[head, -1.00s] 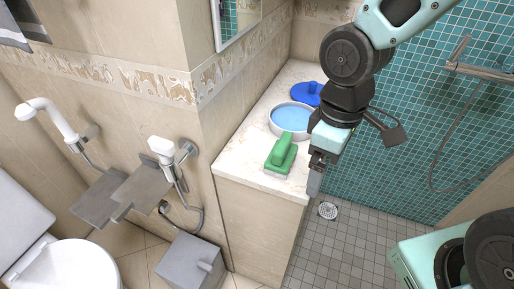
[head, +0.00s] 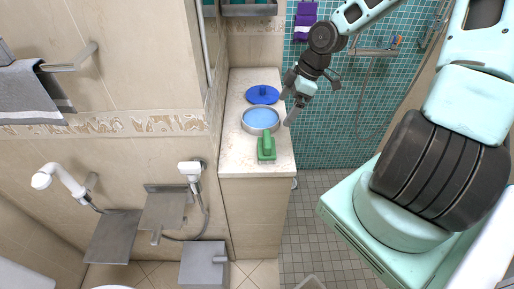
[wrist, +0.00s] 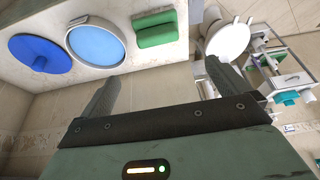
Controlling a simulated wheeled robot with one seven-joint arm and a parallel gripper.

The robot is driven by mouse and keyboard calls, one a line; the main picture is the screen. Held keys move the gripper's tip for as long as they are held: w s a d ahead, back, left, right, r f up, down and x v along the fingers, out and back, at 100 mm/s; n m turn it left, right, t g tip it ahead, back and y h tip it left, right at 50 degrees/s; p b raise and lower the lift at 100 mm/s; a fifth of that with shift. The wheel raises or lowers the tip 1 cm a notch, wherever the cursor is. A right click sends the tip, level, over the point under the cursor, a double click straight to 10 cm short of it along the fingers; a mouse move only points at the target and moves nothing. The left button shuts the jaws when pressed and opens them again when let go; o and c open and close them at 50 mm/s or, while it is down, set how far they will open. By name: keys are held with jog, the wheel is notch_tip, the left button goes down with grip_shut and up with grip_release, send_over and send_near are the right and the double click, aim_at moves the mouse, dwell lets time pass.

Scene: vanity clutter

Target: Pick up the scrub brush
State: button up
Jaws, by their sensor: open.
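The green scrub brush (head: 266,147) lies near the front end of the marble counter, its raised handle on top. In the wrist view the scrub brush (wrist: 160,30) is at the top centre, beyond my gripper's fingers. My gripper (head: 286,108) is open and empty, by the counter's right edge beside the round pan and behind the brush. In the wrist view my gripper (wrist: 160,88) shows two spread fingers with nothing between them. The gripper is apart from the brush.
A round pan with a blue inside (head: 260,121) stands just behind the brush. A blue lid-like disc with a knob (head: 263,95) lies farther back. The counter (head: 235,160) meets a wall on its left; open tiled floor (head: 310,205) lies to its right.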

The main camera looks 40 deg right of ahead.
aim_at(268, 138)
jog(key=x, duration=1.1)
jog(key=shift+b, duration=0.35)
jog(key=shift+d+p+x, duration=0.15)
jog(key=shift+p+x, duration=0.15)
jog(key=shift+x, duration=1.3)
jog(key=shift+d+p+x, duration=0.1)
jog(key=shift+p+x, duration=0.2)
jog(key=shift+x, duration=1.3)
jog(key=c, duration=0.8)
